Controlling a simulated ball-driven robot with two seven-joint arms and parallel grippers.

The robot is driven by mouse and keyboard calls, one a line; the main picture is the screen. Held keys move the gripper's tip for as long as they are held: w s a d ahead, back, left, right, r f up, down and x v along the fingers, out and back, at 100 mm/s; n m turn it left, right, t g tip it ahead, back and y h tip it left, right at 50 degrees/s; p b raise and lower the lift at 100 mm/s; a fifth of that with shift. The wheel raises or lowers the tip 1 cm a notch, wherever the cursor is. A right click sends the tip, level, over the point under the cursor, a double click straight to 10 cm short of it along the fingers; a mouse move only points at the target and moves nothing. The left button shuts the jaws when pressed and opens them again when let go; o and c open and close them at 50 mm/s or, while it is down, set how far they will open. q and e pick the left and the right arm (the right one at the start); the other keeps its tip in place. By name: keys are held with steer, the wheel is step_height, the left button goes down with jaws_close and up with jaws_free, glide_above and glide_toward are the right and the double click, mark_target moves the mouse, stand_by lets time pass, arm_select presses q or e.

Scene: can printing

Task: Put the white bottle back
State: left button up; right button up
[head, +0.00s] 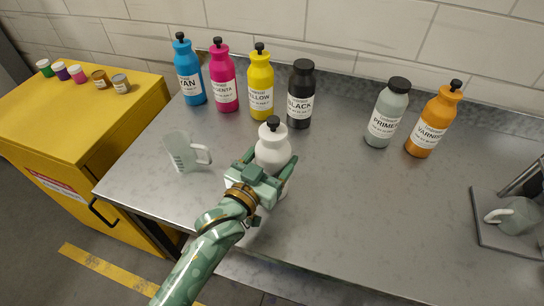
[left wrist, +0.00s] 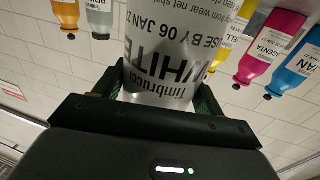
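The white bottle (head: 273,144) with a black cap stands upright at the front middle of the grey table. My left gripper (head: 270,160) reaches it from the front, with one finger on each side of its body. In the left wrist view the white bottle (left wrist: 165,62), with its "WHITE" label, fills the space between the fingers, which appear to touch it. The gripper hides much of its lower part, so I cannot tell whether its base rests on the table. My right gripper is not in view.
Cyan (head: 188,72), magenta (head: 223,80), yellow (head: 261,85) and black (head: 300,97) bottles stand along the back. A gap separates black from the primer (head: 386,115) and varnish (head: 434,124) bottles. A clear jug (head: 183,152) stands left of the gripper.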

arm_select(q)
steer(key=o, duration=0.4)
steer(key=shift+c, duration=0.2)
steer(key=shift+r, duration=0.2)
steer(key=p+v, duration=0.1)
steer(key=v, duration=1.1)
